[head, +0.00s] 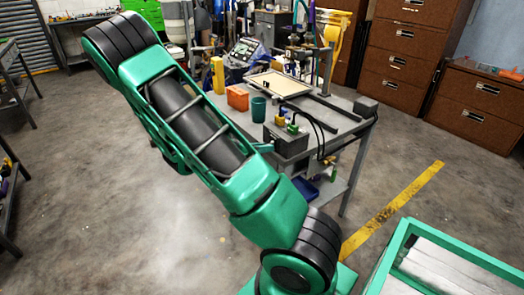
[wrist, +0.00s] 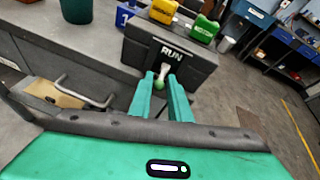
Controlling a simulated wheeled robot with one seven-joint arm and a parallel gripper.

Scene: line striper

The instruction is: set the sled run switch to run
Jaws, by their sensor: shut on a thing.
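The dark switch box (head: 287,140) stands on the near right part of the grey workbench. In the wrist view the box (wrist: 198,68) has a white RUN label (wrist: 172,54) on its face. Below the label a short pale lever with a green tip (wrist: 160,84) sticks out; I cannot tell which position it is set to. My gripper (wrist: 162,80) has its two green fingers closed around the lever at its tip. In the head view my arm hides most of the gripper.
A yellow block (wrist: 163,10) and a green block (wrist: 205,27) sit on top of the box. A teal cup (head: 259,107) and an orange box (head: 237,98) stand nearby on the workbench (head: 340,112). A green-framed cart (head: 455,259) is at the lower right. The floor at left is open.

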